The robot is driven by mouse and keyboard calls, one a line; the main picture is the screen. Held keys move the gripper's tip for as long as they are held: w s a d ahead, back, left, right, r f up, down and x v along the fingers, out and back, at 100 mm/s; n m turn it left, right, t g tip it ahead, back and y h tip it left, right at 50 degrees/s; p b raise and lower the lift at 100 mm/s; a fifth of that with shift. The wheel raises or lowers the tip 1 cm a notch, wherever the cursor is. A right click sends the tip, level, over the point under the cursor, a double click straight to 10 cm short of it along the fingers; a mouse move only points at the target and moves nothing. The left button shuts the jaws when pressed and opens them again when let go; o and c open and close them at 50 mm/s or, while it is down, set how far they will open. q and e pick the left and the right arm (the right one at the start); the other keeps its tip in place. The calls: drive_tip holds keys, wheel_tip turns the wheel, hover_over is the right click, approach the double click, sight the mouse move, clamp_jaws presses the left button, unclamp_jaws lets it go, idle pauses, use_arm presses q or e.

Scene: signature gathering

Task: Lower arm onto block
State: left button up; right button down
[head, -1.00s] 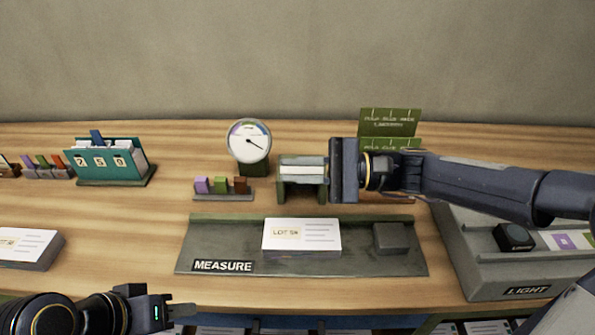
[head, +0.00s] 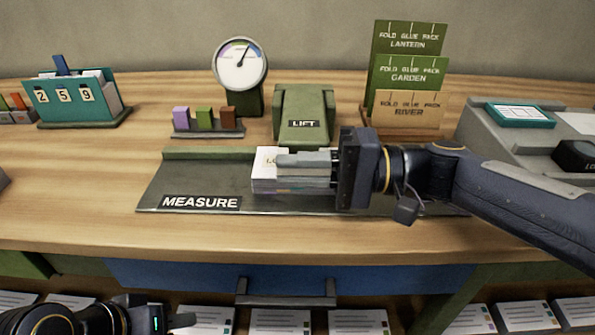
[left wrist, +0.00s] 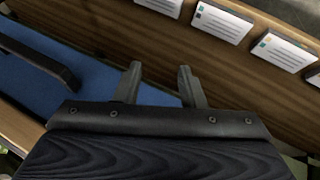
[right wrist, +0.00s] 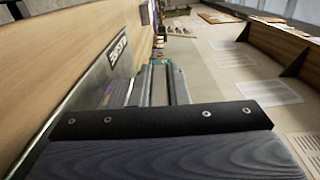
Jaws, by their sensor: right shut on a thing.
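A pale block of stacked cards (head: 263,182) sits over the grey MEASURE plate (head: 180,187) in the head view. My right gripper (head: 305,164) comes from the right and is shut on the block, its fingers along its side and upper part. The fingers (right wrist: 170,86) and the block's edge (right wrist: 117,92) also show in the right wrist view. I cannot tell whether the block touches the plate. My left gripper (left wrist: 159,70) is open and empty in the left wrist view, over the blue drawer front. No separate measuring arm can be made out.
Behind the plate stand a round dial gauge (head: 240,64), a green LIFT stand (head: 303,112), a rack of small coloured blocks (head: 206,122) and upright green and tan cards (head: 412,65). A teal card box (head: 76,100) stands left. The plate's left part is clear.

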sight(331, 172)
drive_tip(key=shift+f, duration=0.3)
drive_tip(key=c, duration=1.4)
unclamp_jaws()
drive_tip(key=d+p, duration=0.1)
drive_tip(key=d, duration=0.6)
drive_tip(key=shift+r, duration=0.1)
drive_tip(key=shift+d, duration=0.45)
drive_tip(key=shift+s, duration=0.1)
